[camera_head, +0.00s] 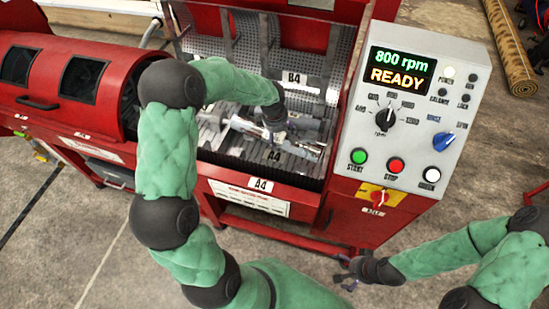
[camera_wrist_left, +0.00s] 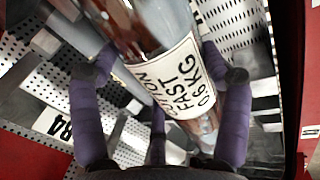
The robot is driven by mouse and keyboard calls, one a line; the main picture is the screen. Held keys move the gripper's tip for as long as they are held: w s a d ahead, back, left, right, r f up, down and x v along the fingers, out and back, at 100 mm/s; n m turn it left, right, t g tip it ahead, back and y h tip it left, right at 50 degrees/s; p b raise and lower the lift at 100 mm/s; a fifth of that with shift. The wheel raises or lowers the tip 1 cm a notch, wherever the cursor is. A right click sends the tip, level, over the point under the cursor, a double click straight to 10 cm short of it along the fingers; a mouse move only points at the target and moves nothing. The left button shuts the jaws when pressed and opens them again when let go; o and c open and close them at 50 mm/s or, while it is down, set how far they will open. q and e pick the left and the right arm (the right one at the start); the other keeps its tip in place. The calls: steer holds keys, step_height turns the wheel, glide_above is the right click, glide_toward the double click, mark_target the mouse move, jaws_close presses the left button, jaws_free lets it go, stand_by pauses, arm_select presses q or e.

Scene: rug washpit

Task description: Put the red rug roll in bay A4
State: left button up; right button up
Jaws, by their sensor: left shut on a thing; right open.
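The rug roll (camera_wrist_left: 178,76) fills the middle of the left wrist view. It is reddish-brown under a shiny wrap, with a white label reading COTTON FAST 0.6KG. My left gripper (camera_head: 272,131) is shut around it, with purple fingers on both sides in the wrist view. In the head view the gripper is low inside the open machine, over bay A4 (camera_head: 285,166), and the roll is hard to make out there. Whether the roll touches the bay floor I cannot tell. The front A4 plate (camera_head: 260,185) is in plain view. My right gripper (camera_head: 347,280) is open and empty, outside the machine at lower right.
A control panel (camera_head: 419,105) reading 800 rpm READY stands right of the bays. A closed red hood (camera_head: 60,82) covers the left side. Concrete floor is clear in front.

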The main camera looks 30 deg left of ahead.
arm_select(q)
steer(key=shift+w+a+f+n, duration=0.3)
steer(key=shift+a+n, duration=0.25)
steer(key=shift+n, duration=0.15)
steer(key=shift+a+f+n+b, duration=0.15)
steer(key=shift+f+n+b, duration=0.15)
steer(key=shift+f, duration=0.1)
steer(key=b+x, duration=0.1)
steer(key=x, duration=0.2)
steer(key=s+b+x, duration=0.1)
steer(key=x, duration=0.2)
steer(key=s+b+x, duration=0.1)
steer(key=x, duration=0.2)
steer(key=shift+f, duration=0.3)
steer(key=o, duration=1.7)
